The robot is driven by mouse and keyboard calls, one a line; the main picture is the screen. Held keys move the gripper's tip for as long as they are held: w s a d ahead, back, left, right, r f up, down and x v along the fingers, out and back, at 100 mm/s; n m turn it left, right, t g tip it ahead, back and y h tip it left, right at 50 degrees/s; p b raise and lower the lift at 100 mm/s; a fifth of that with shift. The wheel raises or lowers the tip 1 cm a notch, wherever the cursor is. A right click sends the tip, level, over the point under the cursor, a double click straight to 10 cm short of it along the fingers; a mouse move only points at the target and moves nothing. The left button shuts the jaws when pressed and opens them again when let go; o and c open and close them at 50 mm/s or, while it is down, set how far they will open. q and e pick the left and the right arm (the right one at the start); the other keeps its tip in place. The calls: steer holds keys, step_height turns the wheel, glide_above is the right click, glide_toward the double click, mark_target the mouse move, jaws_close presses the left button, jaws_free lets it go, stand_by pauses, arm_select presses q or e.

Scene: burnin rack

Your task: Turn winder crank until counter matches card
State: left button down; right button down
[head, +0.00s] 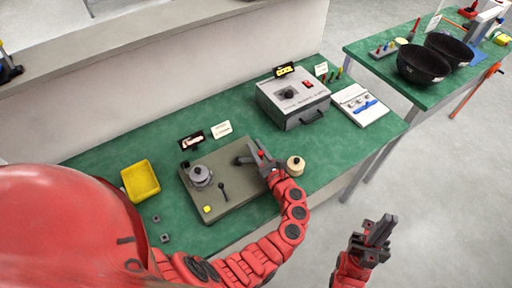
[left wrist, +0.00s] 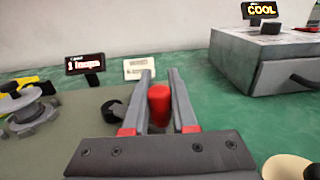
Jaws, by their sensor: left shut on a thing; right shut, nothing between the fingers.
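The winder is a flat grey-green board (head: 228,205) on the green bench, with a round grey spool (head: 200,176) on its left part. My left gripper (head: 262,160) is over the board's right back part. In the left wrist view its fingers (left wrist: 160,100) are shut around the red crank knob (left wrist: 159,104). A counter display (left wrist: 85,64) behind the board reads "1" and a word like "loops". It also shows in the head view (head: 191,141). Beside it stands a white card (left wrist: 139,68), its text too small to read. My right gripper (head: 376,236) is shut and empty, off the bench.
A grey box (head: 293,97) with a "COOL" display (head: 284,70) stands to the right. A cream spool (head: 296,165) is close to my left gripper. A yellow tray (head: 140,181) and small dark nuts lie left. Black bowls (head: 424,64) stand on another bench.

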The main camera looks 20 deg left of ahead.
stand_by(0.8)
